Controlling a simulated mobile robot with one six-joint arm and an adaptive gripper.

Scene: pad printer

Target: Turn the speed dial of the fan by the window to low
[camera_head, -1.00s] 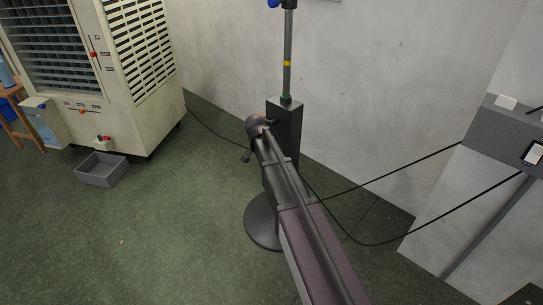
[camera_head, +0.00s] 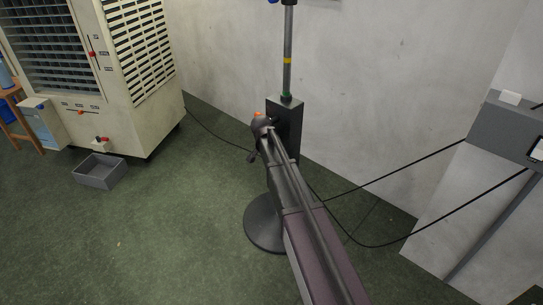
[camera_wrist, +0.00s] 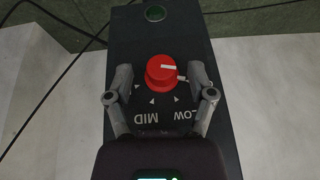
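The red dial (camera_wrist: 162,72) sits on a dark panel (camera_wrist: 180,35) in the wrist view. Its white pointer line points to the picture's right, near a small mark. The printed words MID and LOW appear upside down below the dial; LOW is at the right. My gripper (camera_wrist: 161,74) is open, with one finger on each side of the dial and gaps showing between. In the head view, the fan's dark box (camera_head: 293,146) and pole (camera_head: 287,45) stand by the wall, with my arm reaching to the box. The dial cannot be made out clearly there.
A beige air cooler (camera_head: 125,60) stands at the left, with a grey bin (camera_head: 99,171) on the floor before it. A grey control box (camera_head: 503,130) is at the right. Black cables (camera_head: 385,244) hang beside my arm.

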